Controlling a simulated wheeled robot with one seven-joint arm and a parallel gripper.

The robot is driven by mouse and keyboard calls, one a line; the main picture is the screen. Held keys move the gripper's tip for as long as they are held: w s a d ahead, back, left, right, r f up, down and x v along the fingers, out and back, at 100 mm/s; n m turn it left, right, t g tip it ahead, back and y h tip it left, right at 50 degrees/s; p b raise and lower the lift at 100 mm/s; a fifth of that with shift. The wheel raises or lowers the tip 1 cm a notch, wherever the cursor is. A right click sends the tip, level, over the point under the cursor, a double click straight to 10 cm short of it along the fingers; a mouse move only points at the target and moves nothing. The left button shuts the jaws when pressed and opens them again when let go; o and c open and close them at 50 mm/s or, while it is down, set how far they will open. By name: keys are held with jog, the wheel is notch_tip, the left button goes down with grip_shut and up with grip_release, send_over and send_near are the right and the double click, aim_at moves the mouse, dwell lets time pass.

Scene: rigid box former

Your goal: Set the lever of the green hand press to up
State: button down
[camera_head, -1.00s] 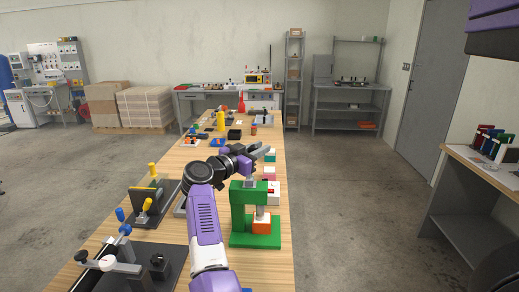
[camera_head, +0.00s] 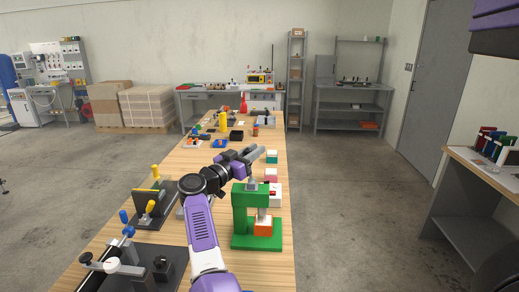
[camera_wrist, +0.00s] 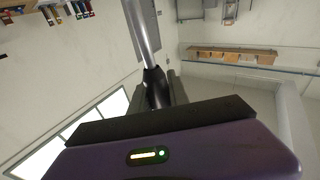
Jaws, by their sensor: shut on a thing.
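The green hand press (camera_head: 241,212) stands on the wooden bench, right of my forearm, with an orange block (camera_head: 263,226) under its ram. My gripper (camera_head: 266,155) is above and behind the press in the head view. In the wrist view my gripper (camera_wrist: 165,88) is shut on the black grip of the lever (camera_wrist: 154,82). The lever's bare metal rod runs from the grip up to the top edge of that view. In the head view the lever cannot be made out clearly around my gripper and wrist.
A black fixture with a yellow handle (camera_head: 150,207) and a clamp fixture with a blue handle (camera_head: 127,230) stand left of my arm. A white box with a red top mark (camera_head: 275,195) sits behind the press. Several small items lie farther along the bench.

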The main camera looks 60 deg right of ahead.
jog(key=shift+w+a+f+n+t+h+b, duration=0.15)
jog(key=shift+w+a+n+t+h, duration=0.15)
jog(key=shift+w+n+h, duration=0.45)
jog(key=shift+w+a+f+n+t+h+b, duration=0.15)
jog(key=shift+w+a+n+t+h, duration=0.2)
jog(key=shift+w+n, duration=0.75)
jog(key=shift+w+a+f+n+t+h+b, duration=0.15)
jog(key=shift+w+a+n+h, duration=0.4)
jog(key=shift+n, duration=0.7)
jog(key=shift+w, duration=0.2)
jog(key=c, duration=1.3)
grip_release()
jog(key=shift+f, duration=0.1)
jog(key=shift+o, duration=0.2)
jog(key=shift+d, duration=0.1)
jog(key=s+b+v, duration=0.1)
jog(key=v, duration=0.6)
jog(key=shift+w+a+b, duration=0.4)
jog(key=shift+w, duration=0.1)
